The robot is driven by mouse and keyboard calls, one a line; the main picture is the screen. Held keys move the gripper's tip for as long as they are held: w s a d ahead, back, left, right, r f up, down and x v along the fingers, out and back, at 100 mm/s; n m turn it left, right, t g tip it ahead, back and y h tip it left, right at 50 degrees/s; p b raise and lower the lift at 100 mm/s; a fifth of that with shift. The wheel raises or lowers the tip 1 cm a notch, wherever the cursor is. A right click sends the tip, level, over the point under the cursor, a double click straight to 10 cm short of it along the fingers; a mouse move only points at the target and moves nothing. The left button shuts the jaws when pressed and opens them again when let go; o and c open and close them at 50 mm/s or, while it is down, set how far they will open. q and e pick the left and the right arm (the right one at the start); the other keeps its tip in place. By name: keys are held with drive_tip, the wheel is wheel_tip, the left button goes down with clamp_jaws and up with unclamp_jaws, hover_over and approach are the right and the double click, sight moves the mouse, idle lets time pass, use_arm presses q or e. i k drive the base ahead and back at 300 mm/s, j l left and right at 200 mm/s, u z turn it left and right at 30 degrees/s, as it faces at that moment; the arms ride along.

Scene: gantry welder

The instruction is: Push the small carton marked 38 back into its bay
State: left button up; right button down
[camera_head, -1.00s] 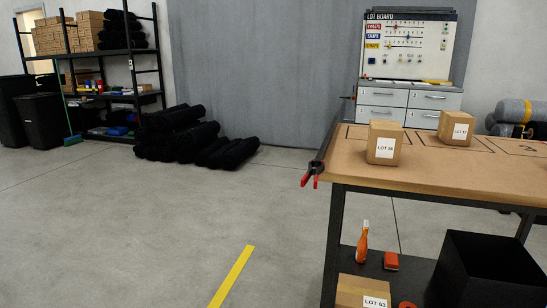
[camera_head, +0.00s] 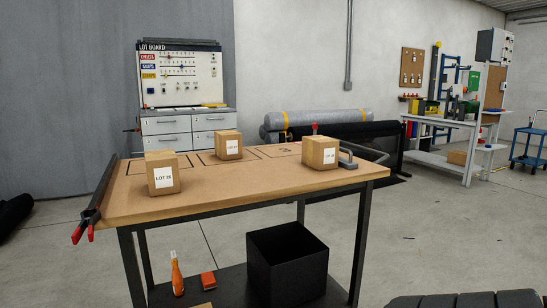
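Three small brown cartons with white labels stand upright on the brown bench top (camera_head: 240,185). The left carton (camera_head: 161,173) has a label that looks like LOT 26 or LOT 38; I cannot tell which. The middle carton (camera_head: 228,145) stands within the middle outlined bay. The right carton (camera_head: 320,152) stands in front and to the right of the right bay (camera_head: 283,150), whose outline is partly hidden behind it; its label is too small to read surely. The left carton stands at the front of the left bay (camera_head: 190,161). Neither gripper shows.
A red-handled clamp (camera_head: 83,227) hangs at the bench's left end. A grey metal tool (camera_head: 347,160) lies beside the right carton. Below are a black bin (camera_head: 287,262), an orange bottle (camera_head: 177,274) and a red block (camera_head: 208,281). The lot board (camera_head: 180,75) stands behind.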

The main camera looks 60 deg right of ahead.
sight(320, 153)
drive_tip(key=z, duration=2)
drive_tip(key=l, duration=0.05)
